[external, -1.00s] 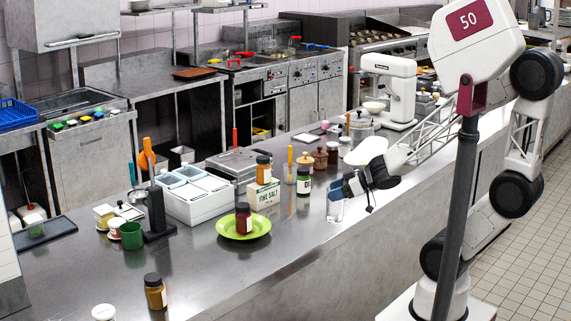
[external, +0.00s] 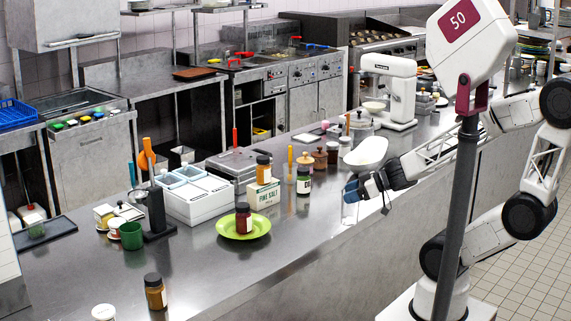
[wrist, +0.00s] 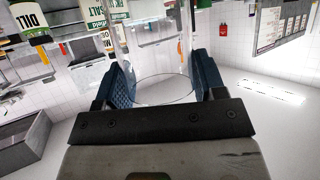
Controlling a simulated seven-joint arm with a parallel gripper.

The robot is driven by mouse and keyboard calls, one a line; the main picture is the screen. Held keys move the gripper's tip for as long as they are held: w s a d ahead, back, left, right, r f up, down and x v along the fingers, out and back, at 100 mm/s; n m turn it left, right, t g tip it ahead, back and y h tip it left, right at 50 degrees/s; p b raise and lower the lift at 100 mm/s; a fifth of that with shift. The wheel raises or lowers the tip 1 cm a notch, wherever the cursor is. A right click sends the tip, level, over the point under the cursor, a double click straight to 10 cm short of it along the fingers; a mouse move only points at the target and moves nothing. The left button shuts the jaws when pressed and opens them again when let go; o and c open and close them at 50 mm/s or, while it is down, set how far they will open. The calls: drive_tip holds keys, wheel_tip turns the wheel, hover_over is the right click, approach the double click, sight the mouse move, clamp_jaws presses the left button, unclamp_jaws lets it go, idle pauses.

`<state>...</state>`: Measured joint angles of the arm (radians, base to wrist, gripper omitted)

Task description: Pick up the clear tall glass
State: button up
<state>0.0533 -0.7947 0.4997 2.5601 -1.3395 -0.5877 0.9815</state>
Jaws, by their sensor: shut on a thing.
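The clear tall glass (external: 349,212) is at the front edge of the steel counter, below my gripper (external: 352,190). In the wrist view the see-through glass (wrist: 163,90) stands between the two blue finger pads of my gripper (wrist: 160,78), with its round rim toward the camera. My gripper is shut on the glass near its upper part. The external view is too small to tell whether the glass's base touches the counter.
A green plate (external: 224,227) with a dark red jar (external: 243,218) stands to the left. Behind are a salt box (external: 263,194), a green-labelled jar (external: 304,181) and a white scoop-shaped pan (external: 366,151).

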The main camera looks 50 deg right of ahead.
drive_tip(key=shift+s+d+r, duration=0.15)
drive_tip(key=shift+s+d, duration=0.05)
drive_tip(key=shift+s, duration=0.75)
drive_tip(key=shift+s, duration=0.15)
